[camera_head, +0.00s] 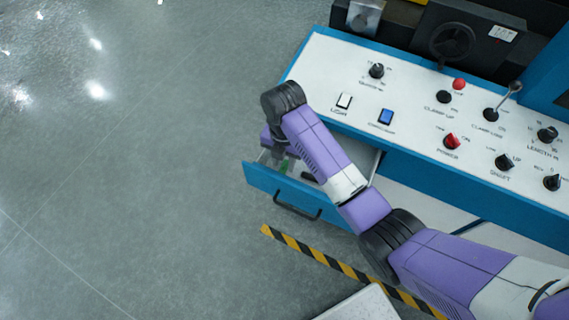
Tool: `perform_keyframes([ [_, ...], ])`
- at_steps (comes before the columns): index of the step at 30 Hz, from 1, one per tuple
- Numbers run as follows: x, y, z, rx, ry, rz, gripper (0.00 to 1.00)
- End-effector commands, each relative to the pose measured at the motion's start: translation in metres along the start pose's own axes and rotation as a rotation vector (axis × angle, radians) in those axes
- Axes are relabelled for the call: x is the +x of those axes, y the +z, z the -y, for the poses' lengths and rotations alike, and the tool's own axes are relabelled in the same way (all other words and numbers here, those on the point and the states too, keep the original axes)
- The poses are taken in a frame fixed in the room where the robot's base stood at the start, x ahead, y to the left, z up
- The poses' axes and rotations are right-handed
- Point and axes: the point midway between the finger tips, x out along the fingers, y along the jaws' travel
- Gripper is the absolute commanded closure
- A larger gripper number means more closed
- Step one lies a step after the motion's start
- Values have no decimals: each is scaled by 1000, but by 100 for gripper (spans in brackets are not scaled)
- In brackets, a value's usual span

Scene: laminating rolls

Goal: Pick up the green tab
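A small green patch (283,167), likely the green tab, shows inside an open blue drawer (262,179). It lies directly at my gripper's fingers and is mostly hidden. My gripper (281,163) points down into the left end of the drawer, below my purple wrist. The fingers are small and partly covered by the arm, so I cannot tell whether they are open or closed on the green patch.
The drawer has a black handle (297,205), and a dark object (308,176) lies inside it. A white control panel (410,125) with knobs and switches stands above. Yellow-black tape (320,256) crosses the floor. The grey floor (130,160) at left is clear.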

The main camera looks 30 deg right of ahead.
Motion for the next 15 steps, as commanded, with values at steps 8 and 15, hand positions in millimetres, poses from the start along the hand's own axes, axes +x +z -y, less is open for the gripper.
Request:
perform_keyframes([
  [8, 9, 0, 0, 0, 0, 1, 68],
  [15, 9, 0, 0, 0, 0, 1, 100],
])
